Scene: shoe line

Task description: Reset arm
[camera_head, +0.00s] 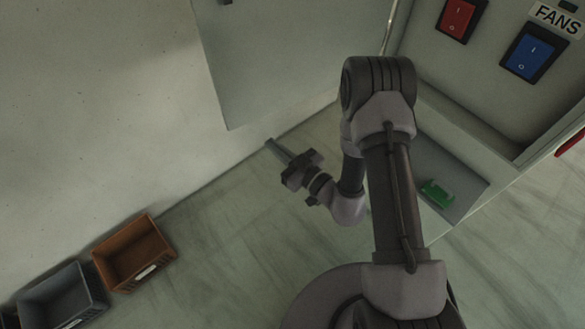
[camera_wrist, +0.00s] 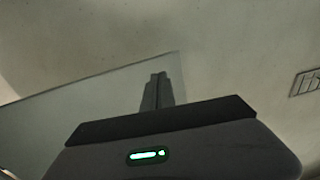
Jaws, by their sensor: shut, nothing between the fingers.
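My gripper (camera_head: 272,145) is at the middle of the head view, pointing up and left toward the wall, with its fingers together and nothing held. In the wrist view the closed fingers (camera_wrist: 157,90) stand upright behind the dark gripper body, in front of a grey panel. My arm is folded, with its elbow high in the head view and the forearm coming down to the wrist. The gripper appears apart from the things around it.
A grey cabinet panel (camera_head: 265,60) hangs close above the gripper. Right stands a cabinet with a red switch (camera_head: 457,18), a blue switch (camera_head: 528,57) labelled FANS and a green object (camera_head: 437,193) on its lower ledge. An orange bin (camera_head: 133,252) and grey bin (camera_head: 62,298) stand lower left.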

